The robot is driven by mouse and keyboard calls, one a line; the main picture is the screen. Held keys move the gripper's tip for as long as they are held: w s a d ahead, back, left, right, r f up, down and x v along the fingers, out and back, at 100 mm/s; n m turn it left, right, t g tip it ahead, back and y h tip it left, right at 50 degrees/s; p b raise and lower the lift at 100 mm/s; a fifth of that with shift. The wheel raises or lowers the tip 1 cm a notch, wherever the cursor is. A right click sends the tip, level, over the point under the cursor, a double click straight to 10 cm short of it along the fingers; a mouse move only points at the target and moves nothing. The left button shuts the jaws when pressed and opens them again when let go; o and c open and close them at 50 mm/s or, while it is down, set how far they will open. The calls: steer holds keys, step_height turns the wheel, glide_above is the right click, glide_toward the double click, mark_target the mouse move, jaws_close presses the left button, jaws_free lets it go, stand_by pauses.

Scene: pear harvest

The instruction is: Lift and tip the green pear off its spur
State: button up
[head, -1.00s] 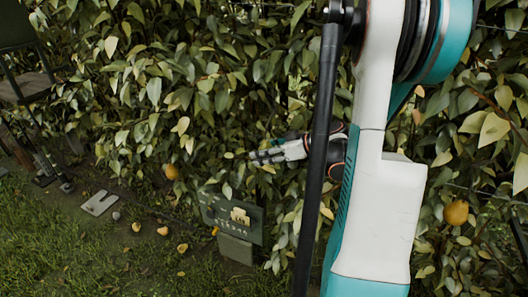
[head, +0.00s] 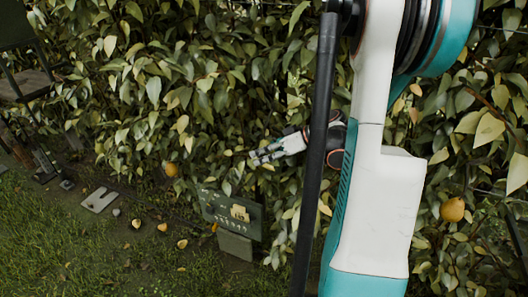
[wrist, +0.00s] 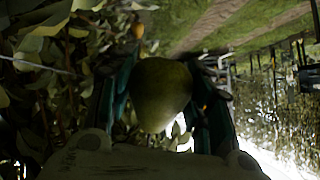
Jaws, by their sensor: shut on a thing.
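The green pear (wrist: 162,95) fills the middle of the wrist view, dark olive and shaded. My gripper (wrist: 163,100) is shut on it, with one teal finger on each side. In the head view my gripper (head: 256,158) points left in front of the hedge leaves, and I cannot make out the held pear there. The spur and the pear's stem end cannot be made out in the wrist view.
Yellow-orange pears hang at the hedge's lower left (head: 172,169) and at the right (head: 453,210). A dark sign (head: 232,214) stands below my gripper. Several fallen fruits or leaves lie on the ground. Dense foliage surrounds the gripper; the grass (head: 60,240) at lower left is open.

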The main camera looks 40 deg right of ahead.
mark_target(267, 154)
steer(key=shift+s+a, duration=0.1)
steer(key=shift+s, duration=0.1)
steer(key=shift+r+g, duration=0.15)
steer(key=shift+g, duration=0.15)
steer(key=shift+s+a+r+m+g+y+p, duration=0.15)
steer(key=shift+s+a+m+g+y+p, duration=0.15)
steer(key=shift+s+m+g+p, duration=0.15)
steer(key=shift+s+a+r+m+g+y, duration=0.15)
steer(key=shift+s+r+m+g+y, duration=0.15)
steer(key=shift+m+g, duration=0.2)
stand_by(0.3)
steer(key=shift+s+a+r+m+g+y+p, duration=0.2)
steer(key=shift+s+r+m+g+y+p, duration=0.15)
steer(key=shift+g+p, duration=0.25)
stand_by(0.3)
